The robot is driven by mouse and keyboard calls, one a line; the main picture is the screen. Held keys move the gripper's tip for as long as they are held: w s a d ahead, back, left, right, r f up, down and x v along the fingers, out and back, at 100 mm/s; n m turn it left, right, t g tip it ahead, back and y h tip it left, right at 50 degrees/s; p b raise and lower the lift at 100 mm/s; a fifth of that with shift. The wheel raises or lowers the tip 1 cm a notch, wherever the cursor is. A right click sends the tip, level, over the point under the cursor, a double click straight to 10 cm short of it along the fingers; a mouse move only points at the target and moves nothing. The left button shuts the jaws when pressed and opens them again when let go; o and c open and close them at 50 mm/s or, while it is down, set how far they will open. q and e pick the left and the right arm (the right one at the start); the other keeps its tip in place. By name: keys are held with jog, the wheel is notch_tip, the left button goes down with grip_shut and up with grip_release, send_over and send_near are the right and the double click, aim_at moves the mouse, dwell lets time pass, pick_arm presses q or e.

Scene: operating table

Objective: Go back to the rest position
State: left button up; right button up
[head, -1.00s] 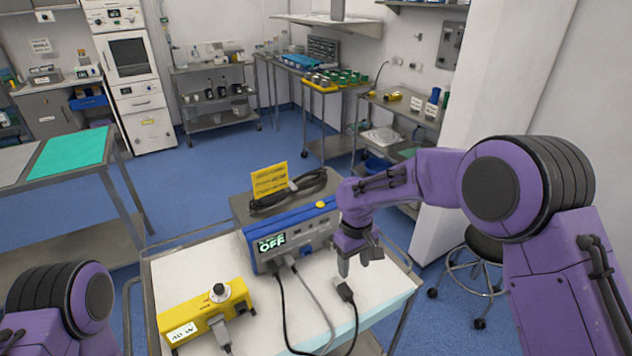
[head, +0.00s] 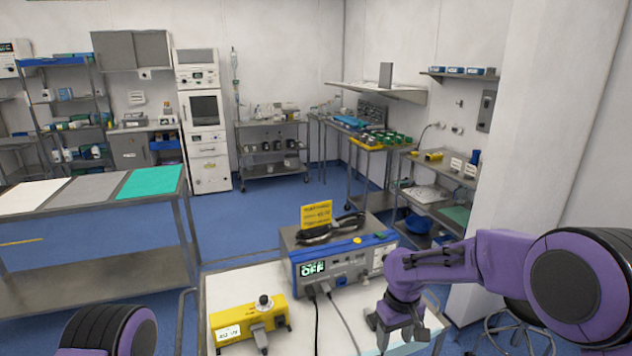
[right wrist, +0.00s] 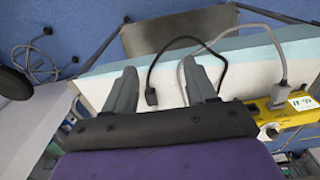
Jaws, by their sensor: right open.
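My right gripper (head: 396,343) is open and empty, above the right part of the white-topped cart (head: 240,279), beside the blue-and-grey device (head: 345,262) whose screen reads OFF. In the right wrist view its fingers (right wrist: 160,78) are spread apart. The loose black plug (right wrist: 151,97) of a cable lies on the cart top, between the fingers in that view and not held. My left gripper is out of view; only a purple part of my left arm shows at the lower left of the head view.
A yellow box with a knob (head: 250,322) stands at the cart's left, also in the right wrist view (right wrist: 285,110). A yellow sign (head: 316,214) and a coiled black cable (head: 330,229) are on the device. A long table (head: 85,254) stands left. Blue floor (head: 250,215) is open behind the cart.

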jog(key=w+a+f+m+t+y, duration=0.1)
jog(key=w+a+f+m+t, duration=0.1)
jog(key=w+t, duration=0.15)
jog(key=s+d+f+m+t, duration=0.2)
jog(key=s+f+m+t, duration=0.15)
jog(key=f, duration=0.55)
jog(key=s+d+f+m+h+b, duration=0.25)
jog(key=s+d+f, duration=0.4)
jog(key=s, duration=0.35)
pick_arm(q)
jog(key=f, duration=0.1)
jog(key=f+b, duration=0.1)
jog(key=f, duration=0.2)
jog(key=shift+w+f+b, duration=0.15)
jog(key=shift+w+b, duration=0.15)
pick_arm(e)
jog(key=s+d+f+m+g, duration=0.1)
jog(key=s+d+f, duration=0.1)
jog(key=s, duration=0.6)
jog(key=s+d+f+g+h, duration=0.1)
jog(key=s+d+f, duration=0.1)
jog(key=s, duration=0.5)
jog(key=s+d+f+m+g+h, duration=0.1)
jog(key=s+f, duration=0.3)
jog(key=s, duration=0.4)
jog(key=shift+s+d+m+g, duration=0.3)
jog(key=shift+d+g, duration=0.1)
jog(key=shift+d, duration=0.1)
